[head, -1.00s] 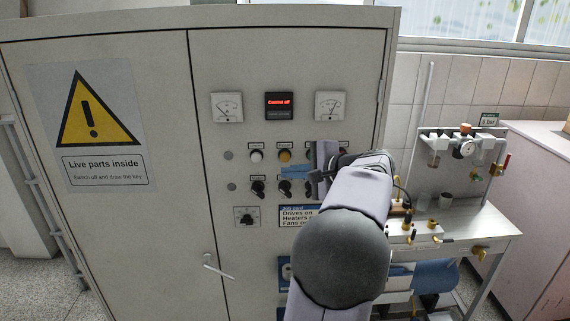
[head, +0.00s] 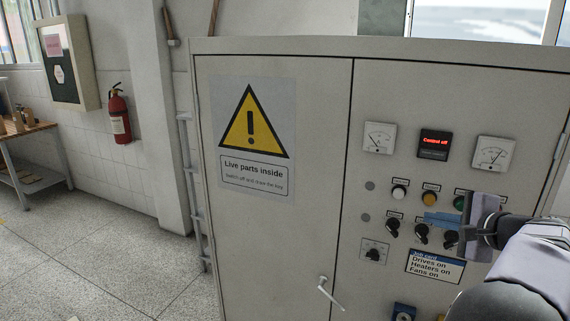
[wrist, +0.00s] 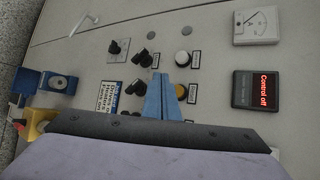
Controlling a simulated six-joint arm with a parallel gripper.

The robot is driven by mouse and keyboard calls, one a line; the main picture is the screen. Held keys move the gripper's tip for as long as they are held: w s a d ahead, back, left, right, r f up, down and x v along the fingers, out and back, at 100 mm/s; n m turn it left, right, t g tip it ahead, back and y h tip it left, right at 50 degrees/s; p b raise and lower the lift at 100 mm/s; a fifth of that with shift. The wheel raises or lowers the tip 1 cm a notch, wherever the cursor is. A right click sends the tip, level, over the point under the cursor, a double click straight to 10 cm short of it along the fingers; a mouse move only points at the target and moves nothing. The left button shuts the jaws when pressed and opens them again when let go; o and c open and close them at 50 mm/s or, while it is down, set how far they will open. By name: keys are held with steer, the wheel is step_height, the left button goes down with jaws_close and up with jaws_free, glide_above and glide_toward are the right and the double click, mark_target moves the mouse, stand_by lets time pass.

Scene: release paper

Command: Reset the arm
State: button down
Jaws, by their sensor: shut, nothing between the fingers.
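My gripper (head: 440,222) is at the right of the head view, in front of the cabinet's control panel. Its blue fingers (wrist: 162,98) are shut together with nothing between them in the wrist view. They lie in front of the area between the yellow lamp (head: 430,199) and the black rotary knobs (head: 421,234). I cannot tell whether they touch the panel. My arm comes in from the right edge and hides part of the panel's right side. The display (head: 435,145) reads "Control off" in red; it also shows in the wrist view (wrist: 256,90).
The grey cabinet (head: 270,240) carries a yellow warning sign (head: 253,133), two meters, a white lamp (head: 399,192), a job card (head: 435,266) and a door handle (head: 329,293). A fire extinguisher (head: 119,115) hangs on the left wall.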

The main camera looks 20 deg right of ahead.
steer(key=s+a+f+n+g, duration=0.25)
steer(key=s+f, duration=0.25)
steer(key=f, duration=0.3)
steer(key=s+a+f+n+g+y, duration=0.1)
steer(key=s+a+f+n+g, duration=0.15)
steer(key=s+f+g, duration=0.4)
steer(key=s+a+f+n, duration=0.1)
steer(key=s+a+f, duration=0.25)
steer(key=f, duration=0.55)
steer(key=s+a+f+n+g, duration=0.1)
steer(key=a+f+n+g, duration=0.15)
steer(key=a+n, duration=0.45)
steer(key=s+a+f+n+g, duration=0.1)
steer(key=a+f+n+g, duration=0.15)
steer(key=a, duration=0.85)
steer(key=w+a+n, duration=0.1)
steer(key=a+n, duration=0.2)
steer(key=a, duration=0.3)
steer(key=w+a+n+t, duration=0.1)
steer(key=w+a+n, duration=0.1)
steer(key=a+n, duration=0.2)
steer(key=a, duration=0.3)
steer(key=shift+w+r, duration=0.25)
